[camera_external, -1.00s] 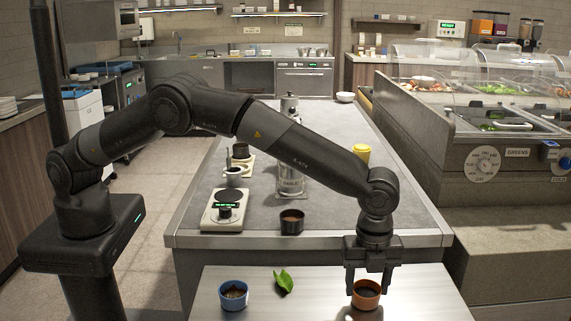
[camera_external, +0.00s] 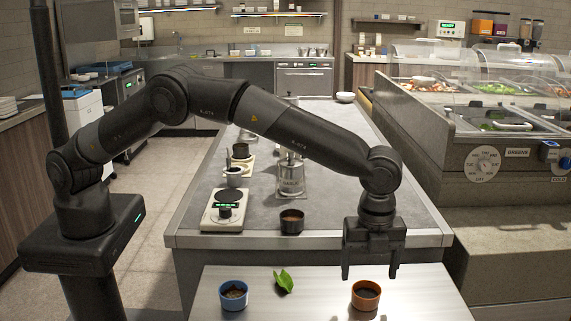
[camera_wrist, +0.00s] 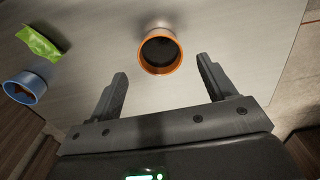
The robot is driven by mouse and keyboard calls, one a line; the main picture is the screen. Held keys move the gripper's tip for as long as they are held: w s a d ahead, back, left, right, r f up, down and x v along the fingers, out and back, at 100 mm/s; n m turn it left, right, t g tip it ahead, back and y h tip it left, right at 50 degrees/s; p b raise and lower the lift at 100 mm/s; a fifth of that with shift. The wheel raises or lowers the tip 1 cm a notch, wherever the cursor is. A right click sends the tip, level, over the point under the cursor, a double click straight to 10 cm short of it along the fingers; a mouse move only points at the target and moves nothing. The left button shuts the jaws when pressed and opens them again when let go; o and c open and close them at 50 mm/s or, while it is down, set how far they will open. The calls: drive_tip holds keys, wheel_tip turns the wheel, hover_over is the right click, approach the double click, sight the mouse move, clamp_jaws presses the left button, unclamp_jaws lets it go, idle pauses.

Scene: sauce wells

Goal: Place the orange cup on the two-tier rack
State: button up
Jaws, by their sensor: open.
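The orange cup (camera_external: 366,296) stands upright on the pale metal table at the front, with dark contents inside. In the wrist view the orange cup (camera_wrist: 160,51) lies just beyond the fingertips, between their lines. My gripper (camera_external: 371,276) is open and empty, with its fingers pointing down, just above and behind the cup. Its two spread fingers also show in the wrist view (camera_wrist: 163,70).

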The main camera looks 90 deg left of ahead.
drive_tip(key=s+a+r+n+t, duration=0.1)
drive_tip(key=s+a+r+n, duration=0.2)
drive_tip(key=r, duration=0.7)
drive_tip(key=s+a+r+n, duration=0.1)
drive_tip(key=s+a+r, duration=0.3)
drive_tip(key=r, duration=0.5)
drive_tip(key=s+a+r+n+t, duration=0.1)
drive_tip(key=s+a+r+n, duration=0.4)
drive_tip(key=s+a+r, duration=0.5)
drive_tip(key=s+a+n+t, duration=0.1)
drive_tip(key=s+a+n, duration=0.1)
drive_tip(key=s, duration=0.6)
drive_tip(key=s+a+n+t, duration=0.1)
drive_tip(key=s+a+n, duration=0.15)
drive_tip(key=s, duration=0.55)
drive_tip(key=s+a+f+n, duration=0.1)
drive_tip(key=s+f+n, duration=0.1)
drive_tip(key=s, duration=0.5)
drive_tip(key=s+a+f+n+t, duration=0.1)
drive_tip(key=s+a+f+n, duration=0.1)
drive_tip(key=s+f, duration=0.2)
drive_tip(key=s, duration=0.3)
drive_tip(key=shift+a+f+t, duration=0.2)
drive_tip(key=shift+a+t, duration=0.1)
